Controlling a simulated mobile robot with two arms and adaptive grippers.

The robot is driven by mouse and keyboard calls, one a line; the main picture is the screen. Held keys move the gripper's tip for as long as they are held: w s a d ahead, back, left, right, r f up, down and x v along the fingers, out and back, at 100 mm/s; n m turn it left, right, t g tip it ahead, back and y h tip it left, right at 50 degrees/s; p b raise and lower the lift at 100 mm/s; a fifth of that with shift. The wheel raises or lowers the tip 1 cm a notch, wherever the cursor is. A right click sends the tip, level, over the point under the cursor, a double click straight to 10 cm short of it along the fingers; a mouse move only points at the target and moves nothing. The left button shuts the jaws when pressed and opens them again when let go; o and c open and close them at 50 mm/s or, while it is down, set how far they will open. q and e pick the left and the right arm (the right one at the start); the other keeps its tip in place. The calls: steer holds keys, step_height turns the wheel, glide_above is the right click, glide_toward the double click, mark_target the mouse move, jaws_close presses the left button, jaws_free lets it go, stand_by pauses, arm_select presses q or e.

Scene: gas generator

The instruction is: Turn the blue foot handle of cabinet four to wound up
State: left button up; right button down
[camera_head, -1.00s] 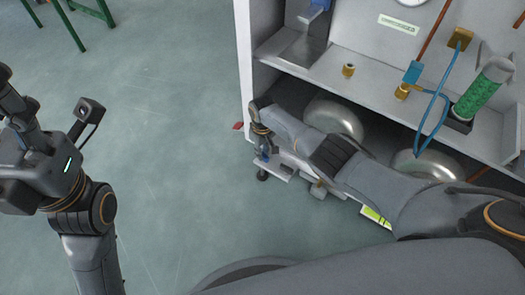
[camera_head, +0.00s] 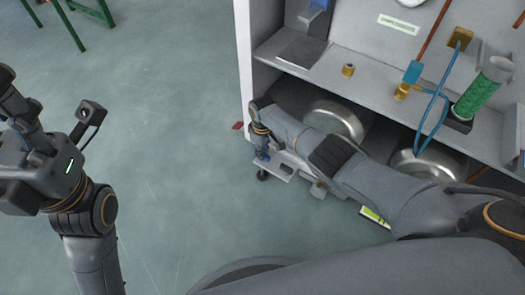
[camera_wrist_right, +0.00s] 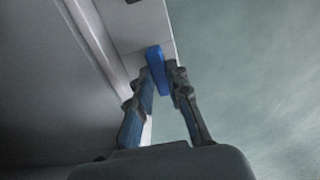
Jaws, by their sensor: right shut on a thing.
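The blue foot handle (camera_wrist_right: 156,70) shows in the right wrist view, at the underside of the pale cabinet. My right gripper (camera_wrist_right: 163,75) has one finger on each side of it and is shut on it. In the head view my right gripper (camera_head: 263,155) reaches down at the cabinet's lower left corner, beside a small foot (camera_head: 262,175); the handle is largely hidden there. The cabinet (camera_head: 243,62) stands at the upper right. My left gripper (camera_head: 10,95) is at the left edge, away from the cabinet; its finger opening is unclear.
A cabinet shelf (camera_head: 325,80) carries brass fittings, blue tubing and a green-filled cylinder (camera_head: 480,92). Rounded metal vessels (camera_head: 337,118) sit below it, close to my right arm. A green table frame (camera_head: 75,20) stands at the upper left. The floor between is clear.

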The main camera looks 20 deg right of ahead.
steer(key=c, duration=1.3)
jaws_free()
step_height(320, 180, up, 12)
steer(key=shift+r, duration=0.1)
